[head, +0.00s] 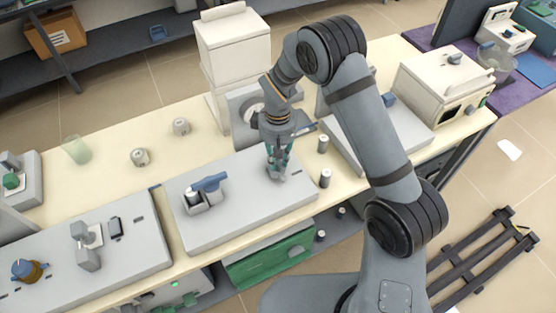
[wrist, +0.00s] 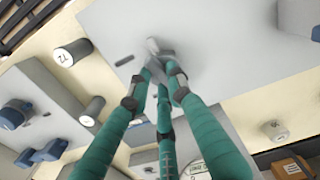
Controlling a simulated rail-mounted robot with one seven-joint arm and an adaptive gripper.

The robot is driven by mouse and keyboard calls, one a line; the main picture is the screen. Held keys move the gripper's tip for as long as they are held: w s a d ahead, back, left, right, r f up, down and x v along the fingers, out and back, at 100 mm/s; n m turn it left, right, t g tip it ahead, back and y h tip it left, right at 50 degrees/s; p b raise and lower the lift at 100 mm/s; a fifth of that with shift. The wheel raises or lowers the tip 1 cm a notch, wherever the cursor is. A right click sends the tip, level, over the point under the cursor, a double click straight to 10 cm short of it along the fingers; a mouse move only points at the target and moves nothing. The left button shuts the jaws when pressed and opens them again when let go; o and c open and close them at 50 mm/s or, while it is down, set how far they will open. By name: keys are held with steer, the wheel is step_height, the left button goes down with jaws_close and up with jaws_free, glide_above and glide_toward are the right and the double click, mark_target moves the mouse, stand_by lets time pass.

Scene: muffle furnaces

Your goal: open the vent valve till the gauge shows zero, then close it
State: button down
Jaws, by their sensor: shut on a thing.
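My gripper (head: 278,174) points down at the right part of a light grey panel (head: 235,215) on the bench. Its teal fingers are shut on a small grey valve handle (wrist: 153,46), which stands on the panel in the wrist view. The fingers hide much of the handle, and I cannot tell how far it is turned. A round white gauge (head: 252,113) is behind the gripper, partly hidden by the arm. A dial face also shows at the bottom of the wrist view (wrist: 196,168), but its reading is too small to tell.
A blue lever on a grey block (head: 208,183) sits left on the same panel. Two small cylinders (head: 324,178) (head: 322,144) stand just right of the gripper. A white furnace (head: 232,45) stands behind. Another panel with knobs (head: 85,250) lies at left.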

steer(key=n+b, duration=0.1)
steer(key=n, duration=0.2)
steer(key=shift+w+n, duration=0.1)
steer(key=shift+n, duration=0.3)
steer(key=n, duration=0.3)
steer(key=shift+w+a+n+b, duration=0.1)
steer(key=shift+n+b, duration=0.2)
steer(key=n, duration=0.3)
steer(key=shift+a+n, duration=0.1)
steer(key=shift+n, duration=0.2)
steer(key=shift+w+a+n, duration=0.1)
steer(key=shift+n, duration=1.7)
steer(key=c, duration=1.7)
jaws_free()
steer(key=shift+o, duration=0.7)
